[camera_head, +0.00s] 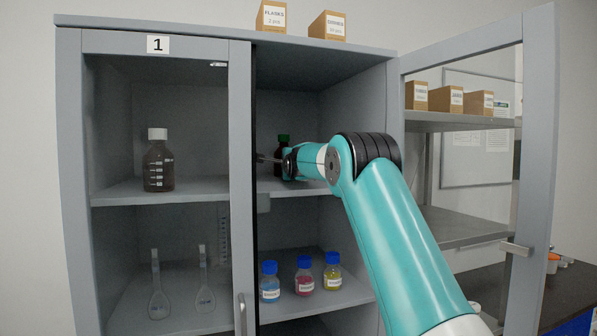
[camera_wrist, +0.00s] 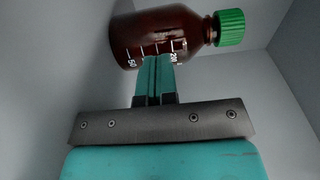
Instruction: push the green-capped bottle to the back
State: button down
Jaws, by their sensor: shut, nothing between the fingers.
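The green-capped bottle (camera_head: 283,139) is brown and stands on the upper shelf of the right-hand cabinet compartment. In the head view my arm's wrist hides much of its body. In the wrist view the brown bottle (camera_wrist: 150,28) appears sideways, with its green cap at the right and white volume marks on its side. My gripper (camera_wrist: 153,60) is shut and empty, with its fingertips at the bottle's side. They look to be touching it or very close. In the head view the fingertips are hidden by the wrist.
The left compartment holds a white-capped bottle (camera_head: 158,160) behind its closed door. Three blue-capped bottles stand on the lower right shelf, including a yellow one (camera_head: 332,272). The open right door (camera_head: 538,150) stands beside my arm. The cabinet's central door edge (camera_head: 240,130) is left of the gripper.

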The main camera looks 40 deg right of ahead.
jog(key=b+v, duration=0.1)
jog(key=v, duration=0.1)
jog(key=b+v, duration=0.4)
jog(key=shift+s+d+f, duration=0.25)
jog(key=shift+s+f, duration=0.1)
jog(key=shift+s, duration=0.15)
jog(key=b+v, duration=0.1)
jog(key=v, duration=0.1)
jog(key=b+v, duration=0.2)
jog(key=v, duration=0.1)
jog(key=shift+a+r, duration=0.1)
jog(key=shift+a, duration=0.45)
jog(key=shift+s+a+r, duration=0.1)
jog(key=shift+s+a, duration=0.05)
jog(key=shift+s, duration=0.2)
